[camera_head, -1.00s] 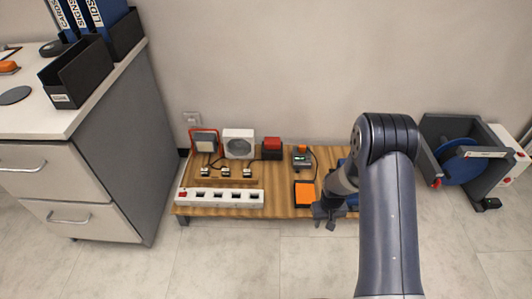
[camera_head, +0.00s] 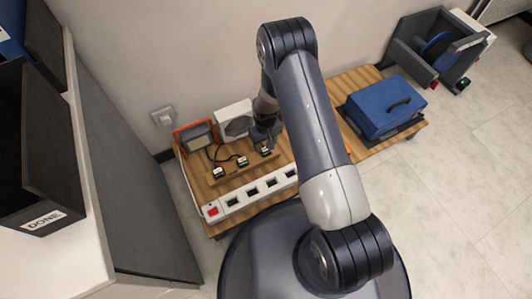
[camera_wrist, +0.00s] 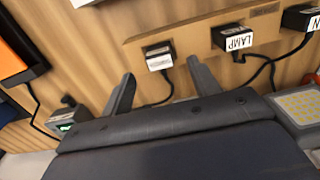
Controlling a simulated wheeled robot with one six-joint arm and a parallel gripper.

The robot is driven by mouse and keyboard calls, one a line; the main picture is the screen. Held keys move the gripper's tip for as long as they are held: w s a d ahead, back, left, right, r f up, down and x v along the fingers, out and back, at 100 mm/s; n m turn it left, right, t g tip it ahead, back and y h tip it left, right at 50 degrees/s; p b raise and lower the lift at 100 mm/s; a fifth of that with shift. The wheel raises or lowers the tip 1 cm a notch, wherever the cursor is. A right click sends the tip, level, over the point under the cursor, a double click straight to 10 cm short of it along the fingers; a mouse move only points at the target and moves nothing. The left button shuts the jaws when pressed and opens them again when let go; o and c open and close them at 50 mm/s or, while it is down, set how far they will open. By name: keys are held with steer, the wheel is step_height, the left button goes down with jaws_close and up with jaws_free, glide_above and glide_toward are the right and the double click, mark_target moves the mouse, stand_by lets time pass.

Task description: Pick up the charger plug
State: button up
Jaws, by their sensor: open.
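Three black plugs with white labels stand in a row on a wooden strip. In the wrist view, the middle plug (camera_wrist: 232,38) reads LAMP, and the right plug (camera_wrist: 300,18) has a partly cut label. The left plug (camera_wrist: 159,57) has a label too small to read, so I cannot confirm it is the charger plug; in the head view it is the rightmost plug (camera_head: 265,151). My gripper (camera_wrist: 160,70) is open and empty, its fingers apart on either side of the left plug in the wrist view. It also shows in the head view (camera_head: 264,134), close behind that plug.
A white power strip (camera_head: 232,201) lies along the front of the wooden board. A work lamp (camera_head: 196,136) and a white fan box (camera_head: 233,121) stand behind the plugs. A blue case (camera_head: 383,105) is at the right. A grey cabinet (camera_head: 130,180) stands close on the left.

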mark_target(265, 149)
step_height(265, 149, down, 4)
steer(key=shift+r+b, duration=0.2)
steer(key=shift+b, duration=0.4)
steer(key=shift+r, duration=0.1)
steer(key=shift+c, duration=0.6)
steer(key=c, duration=1)
